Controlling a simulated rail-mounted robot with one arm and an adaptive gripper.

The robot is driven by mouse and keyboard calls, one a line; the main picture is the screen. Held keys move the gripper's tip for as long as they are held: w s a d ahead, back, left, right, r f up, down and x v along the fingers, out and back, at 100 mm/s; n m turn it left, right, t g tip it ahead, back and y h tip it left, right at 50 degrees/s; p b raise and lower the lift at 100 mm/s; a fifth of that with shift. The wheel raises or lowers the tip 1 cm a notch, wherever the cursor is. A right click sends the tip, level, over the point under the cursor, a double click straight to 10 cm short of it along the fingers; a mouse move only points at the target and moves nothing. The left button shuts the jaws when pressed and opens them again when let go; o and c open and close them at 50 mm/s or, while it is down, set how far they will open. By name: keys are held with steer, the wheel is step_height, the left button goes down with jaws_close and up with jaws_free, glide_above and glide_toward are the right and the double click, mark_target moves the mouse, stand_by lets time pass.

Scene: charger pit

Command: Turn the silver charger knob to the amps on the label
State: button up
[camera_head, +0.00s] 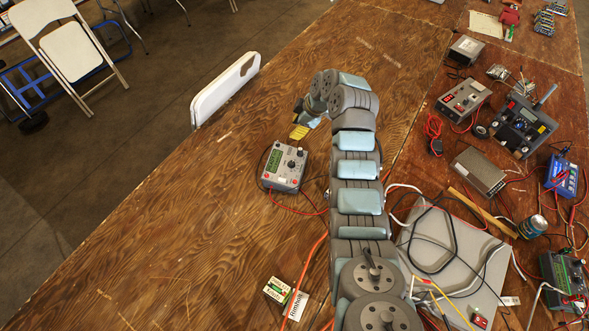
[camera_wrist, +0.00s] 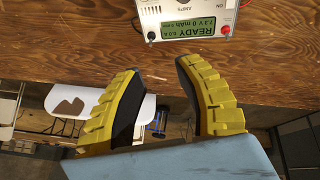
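The silver charger (camera_head: 284,167) sits on the wooden table, left of my arm, with a green display and a dark knob (camera_head: 291,164) on its face. In the wrist view the charger (camera_wrist: 195,32) is cut off at the top edge. Its display (camera_wrist: 187,30) reads READY, 0.0 A, 7.3 V, 0 mAh. My gripper (camera_wrist: 157,70) is open and empty, apart from the charger. In the head view its yellow fingers (camera_head: 299,132) are just beyond the charger's far side.
A small green and white labelled box (camera_head: 277,290) and a white name card (camera_head: 297,305) lie near the front; no amps figure is readable. Red leads run from the charger. Other chargers and cables crowd the right.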

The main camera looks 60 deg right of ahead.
steer(key=n+y+b, duration=0.1)
steer(key=y, duration=0.1)
glide_toward(292, 163)
steer(key=shift+g, duration=0.4)
steer(key=x, duration=0.2)
steer(key=b+x, duration=0.1)
steer(key=x, duration=0.1)
steer(key=shift+w, duration=0.45)
steer(key=shift+b+x, duration=0.55)
steer(key=shift+x, duration=0.95)
steer(key=shift+b+x, duration=0.7)
steer(key=shift+x, duration=0.35)
steer(key=shift+d, duration=0.1)
steer(key=shift+c, duration=0.4)
jaws_close()
